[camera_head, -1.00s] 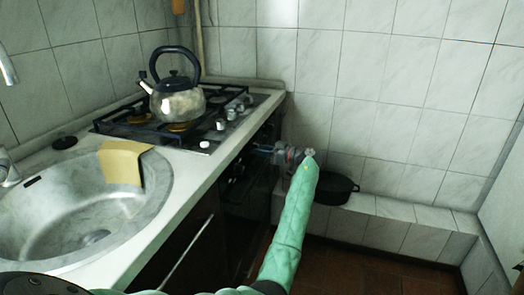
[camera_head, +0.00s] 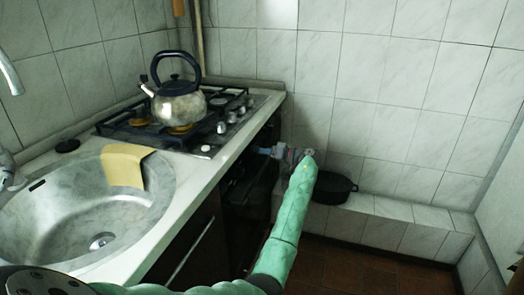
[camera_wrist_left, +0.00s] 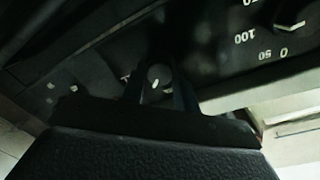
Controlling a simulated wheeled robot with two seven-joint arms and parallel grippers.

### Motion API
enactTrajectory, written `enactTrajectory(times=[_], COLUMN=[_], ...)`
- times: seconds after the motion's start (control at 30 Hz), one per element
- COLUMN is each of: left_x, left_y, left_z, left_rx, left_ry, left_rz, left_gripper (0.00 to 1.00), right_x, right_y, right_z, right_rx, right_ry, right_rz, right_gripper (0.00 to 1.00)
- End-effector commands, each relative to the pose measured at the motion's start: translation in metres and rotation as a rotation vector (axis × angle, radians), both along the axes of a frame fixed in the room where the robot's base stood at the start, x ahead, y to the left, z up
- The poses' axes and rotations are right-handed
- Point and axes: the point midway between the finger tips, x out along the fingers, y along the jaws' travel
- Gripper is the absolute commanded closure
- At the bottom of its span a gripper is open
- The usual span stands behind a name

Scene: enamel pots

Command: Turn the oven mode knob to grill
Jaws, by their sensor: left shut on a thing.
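My left gripper (camera_head: 268,151) reaches the front of the dark oven (camera_head: 238,208), just under the hob's front edge. In the left wrist view its two dark fingers (camera_wrist_left: 157,88) stand either side of a small round knob (camera_wrist_left: 156,75) with a pale mark, and are shut on it. The black control panel (camera_wrist_left: 215,55) carries white markings. The numbers 50 and 100 surround another knob (camera_wrist_left: 288,22) at the upper right. The mode symbols are too dark to read, so I cannot tell the held knob's setting. My right gripper is not in view.
A kettle (camera_head: 179,102) stands on the gas hob (camera_head: 140,128), with hob knobs (camera_head: 221,128) along its right side. A sink (camera_head: 85,215) with a yellow cloth (camera_head: 124,165) is at the left. A black pot (camera_head: 335,188) sits on the tiled ledge (camera_head: 390,207).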

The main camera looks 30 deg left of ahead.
Motion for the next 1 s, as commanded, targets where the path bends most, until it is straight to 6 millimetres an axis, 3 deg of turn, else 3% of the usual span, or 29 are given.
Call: enactTrajectory(times=[0.5,0.87,1.0], left_x=[0.002,0.002,0.003], left_y=[0.0,0.0,0.0], left_z=[0.006,0.004,0.003], left_rx=[-0.102,-0.155,-0.167], left_ry=[0.433,0.653,0.698], left_rz=[-0.003,-0.003,-0.003], left_gripper=[0.93,0.93,0.93], right_x=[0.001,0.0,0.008], right_y=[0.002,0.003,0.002], right_z=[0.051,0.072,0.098], right_rx=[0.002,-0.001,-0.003], right_ry=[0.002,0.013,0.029], right_rz=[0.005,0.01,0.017], right_gripper=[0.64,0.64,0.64])
